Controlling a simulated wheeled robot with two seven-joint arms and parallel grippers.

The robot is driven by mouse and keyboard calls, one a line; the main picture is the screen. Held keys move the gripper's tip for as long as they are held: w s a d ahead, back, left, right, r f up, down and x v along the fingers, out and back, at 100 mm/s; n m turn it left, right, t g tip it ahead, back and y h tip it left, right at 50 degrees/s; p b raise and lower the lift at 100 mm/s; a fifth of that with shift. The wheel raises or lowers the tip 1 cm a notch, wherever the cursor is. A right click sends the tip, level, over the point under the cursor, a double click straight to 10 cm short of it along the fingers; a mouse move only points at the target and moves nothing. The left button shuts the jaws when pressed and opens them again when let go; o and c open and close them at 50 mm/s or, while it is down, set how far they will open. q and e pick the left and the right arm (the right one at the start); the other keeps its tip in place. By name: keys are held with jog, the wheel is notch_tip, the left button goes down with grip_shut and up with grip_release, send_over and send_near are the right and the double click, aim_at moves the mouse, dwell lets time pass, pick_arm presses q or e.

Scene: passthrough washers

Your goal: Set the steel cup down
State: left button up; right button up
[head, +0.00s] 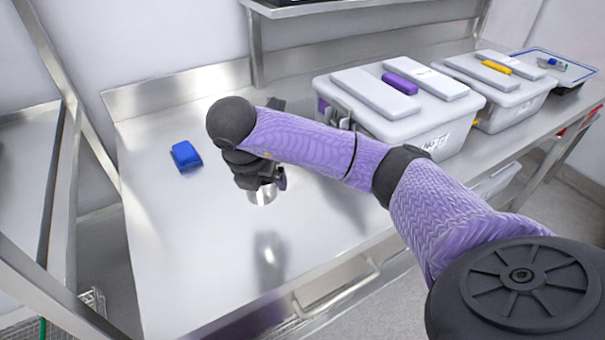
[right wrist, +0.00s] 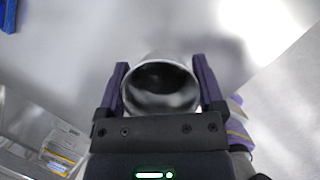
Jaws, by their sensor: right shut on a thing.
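The steel cup (head: 263,194) shows below my right gripper (head: 262,178) in the head view, over the steel table (head: 205,245). In the right wrist view the cup (right wrist: 161,88) sits between the two fingers of the right gripper (right wrist: 161,90), its round mouth facing the camera. The gripper is shut on it. A dark reflection lies on the table nearer the front edge. I cannot tell whether the cup's base touches the table. My left gripper is not in view.
A blue block-shaped item (head: 186,156) lies on the table left of the cup. Two grey lidded bins, the nearer (head: 395,125) and the farther (head: 497,105), stand to the right, with a blue-edged tray (head: 556,66) beyond. The table's front left area is clear.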

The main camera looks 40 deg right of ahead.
aim_at(269, 211)
notch_tip(269, 211, down, 7)
jog(key=shift+b, duration=0.8)
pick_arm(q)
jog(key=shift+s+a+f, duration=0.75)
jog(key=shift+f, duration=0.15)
pick_arm(e)
jog(key=shift+r, duration=0.1)
jog(key=o, duration=1)
pick_arm(q)
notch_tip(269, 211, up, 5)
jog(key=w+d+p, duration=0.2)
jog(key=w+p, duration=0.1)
jog(key=p, duration=0.2)
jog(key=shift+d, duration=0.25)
pick_arm(e)
jog(key=v, duration=1.2)
jog(key=shift+r, duration=0.15)
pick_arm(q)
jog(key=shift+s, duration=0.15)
